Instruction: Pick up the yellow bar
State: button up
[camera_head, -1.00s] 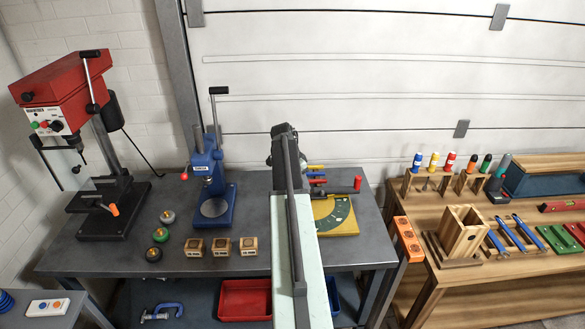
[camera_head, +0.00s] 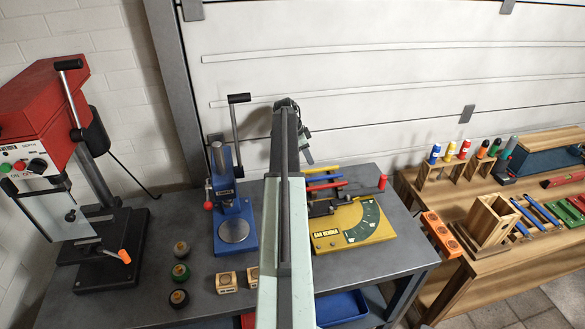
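The yellow bar (camera_head: 322,169) lies at the back of the dark grey bench (camera_head: 345,267), just right of my arm. It is the rearmost of a small group, with a red bar (camera_head: 327,185) and a blue bar (camera_head: 321,176) close beside it. My gripper (camera_head: 304,146) is raised above the back of the bench, near the left end of the bars and mostly behind my own arm. Its fingertips are small and partly hidden, so I cannot see whether they are apart.
A yellow bar bender (camera_head: 330,243) with a green dial stands in front of the bars. A blue press (camera_head: 234,205) is left of my arm. A red cylinder (camera_head: 382,183) stands to the right. A wooden bench (camera_head: 490,262) lies farther right.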

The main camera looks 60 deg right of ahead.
aim_at(313, 170)
jog(key=shift+w+f, duration=0.1)
jog(key=shift+w, duration=0.25)
jog(key=shift+w+b+x, duration=0.2)
jog(key=shift+b+x, duration=0.8)
jog(key=shift+b, duration=0.15)
jog(key=b+x, duration=0.5)
jog(key=shift+d+f, duration=0.15)
jog(key=shift+f, duration=0.25)
jog(key=shift+s+r, duration=0.1)
jog(key=shift+r, duration=0.1)
jog(key=shift+f, duration=0.25)
grip_shut()
